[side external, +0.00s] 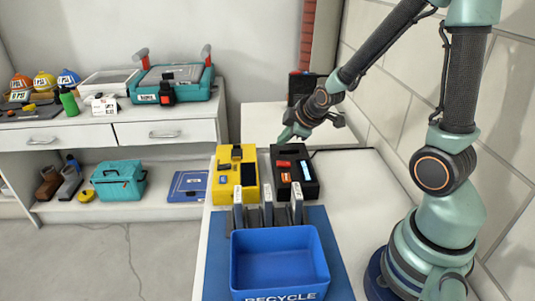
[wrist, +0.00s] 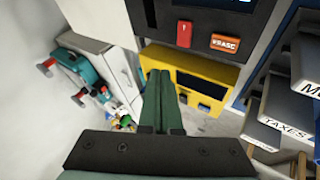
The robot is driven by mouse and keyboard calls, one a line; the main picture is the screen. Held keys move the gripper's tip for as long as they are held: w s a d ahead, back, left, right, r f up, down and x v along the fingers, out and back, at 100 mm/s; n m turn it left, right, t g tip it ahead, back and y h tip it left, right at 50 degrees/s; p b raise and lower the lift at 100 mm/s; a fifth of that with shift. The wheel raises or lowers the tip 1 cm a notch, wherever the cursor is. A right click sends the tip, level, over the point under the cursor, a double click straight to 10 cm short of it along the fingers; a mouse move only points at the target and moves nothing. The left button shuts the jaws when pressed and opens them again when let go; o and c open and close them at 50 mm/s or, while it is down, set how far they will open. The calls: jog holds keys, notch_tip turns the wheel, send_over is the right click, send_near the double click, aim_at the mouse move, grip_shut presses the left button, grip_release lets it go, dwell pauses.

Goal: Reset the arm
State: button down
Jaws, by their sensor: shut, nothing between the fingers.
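My arm bends over the white table from its base at the right in the side external view. My gripper (side external: 288,132) is above the back edge of the black device (side external: 309,187), apart from it. In the wrist view my gripper (wrist: 158,75) has its two green fingers together, with nothing between them. The yellow device (wrist: 190,66) is behind the fingers.
A blue recycle bin (side external: 279,262) stands at the front of the table, with several upright drives (side external: 268,205) behind it. Labelled slots (wrist: 285,125) show at the right of the wrist view. White shelving (side external: 110,133) with a teal toolbox (side external: 119,181) stands at the left. A block wall is at the right.

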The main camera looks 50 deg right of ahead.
jog(key=s+a+r+m+g+y, duration=0.2)
jog(key=s+a+r+m, duration=0.5)
jog(key=s+a+r, duration=0.3)
notch_tip(320, 180, up, 2)
jog(key=shift+s+a+r+m, duration=0.25)
jog(key=shift+s+m, duration=0.15)
jog(key=shift+s, duration=0.45)
